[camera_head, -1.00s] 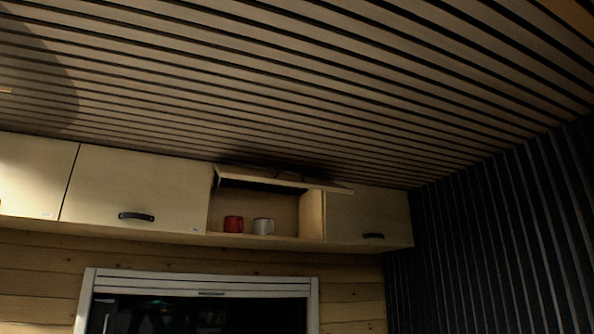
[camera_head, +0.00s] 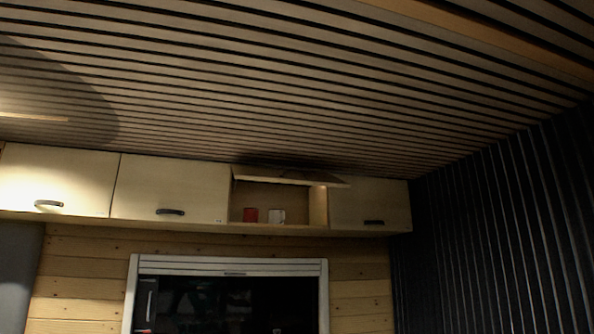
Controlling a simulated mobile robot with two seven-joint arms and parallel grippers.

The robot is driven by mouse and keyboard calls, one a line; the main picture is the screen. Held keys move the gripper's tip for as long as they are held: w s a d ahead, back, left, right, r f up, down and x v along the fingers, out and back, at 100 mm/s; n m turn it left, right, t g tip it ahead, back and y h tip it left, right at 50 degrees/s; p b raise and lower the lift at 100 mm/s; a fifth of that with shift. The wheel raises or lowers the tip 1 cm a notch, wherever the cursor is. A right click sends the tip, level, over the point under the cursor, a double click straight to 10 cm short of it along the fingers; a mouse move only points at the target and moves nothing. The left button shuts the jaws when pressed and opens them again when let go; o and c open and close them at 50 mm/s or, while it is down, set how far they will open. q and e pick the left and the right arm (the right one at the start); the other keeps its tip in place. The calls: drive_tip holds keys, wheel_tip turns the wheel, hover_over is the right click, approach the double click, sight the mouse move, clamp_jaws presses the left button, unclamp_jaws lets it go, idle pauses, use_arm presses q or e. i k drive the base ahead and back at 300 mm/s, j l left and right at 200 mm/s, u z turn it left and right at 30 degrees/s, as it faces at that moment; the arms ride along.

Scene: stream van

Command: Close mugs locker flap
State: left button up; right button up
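The mugs locker is the open compartment in the row of overhead lockers. Its flap (camera_head: 290,178) is hinged at the top and stands raised, close under the ceiling. Inside, a red mug (camera_head: 250,215) and a pale grey or white mug (camera_head: 277,216) stand side by side on the locker floor. The locker's right inner wall (camera_head: 318,206) is lit. Neither of my grippers shows in the head view.
Closed locker doors with dark handles stand left (camera_head: 170,188) and right (camera_head: 370,204) of the open one. A white-framed dark window (camera_head: 230,266) is below. A slatted ceiling (camera_head: 300,90) is above, and a dark ribbed wall (camera_head: 490,220) is at the right.

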sight(240, 172)
drive_tip(key=i+j+u, duration=0.1)
drive_tip(key=i, duration=0.5)
drive_tip(key=i+j+u, duration=0.1)
drive_tip(key=i, duration=0.55)
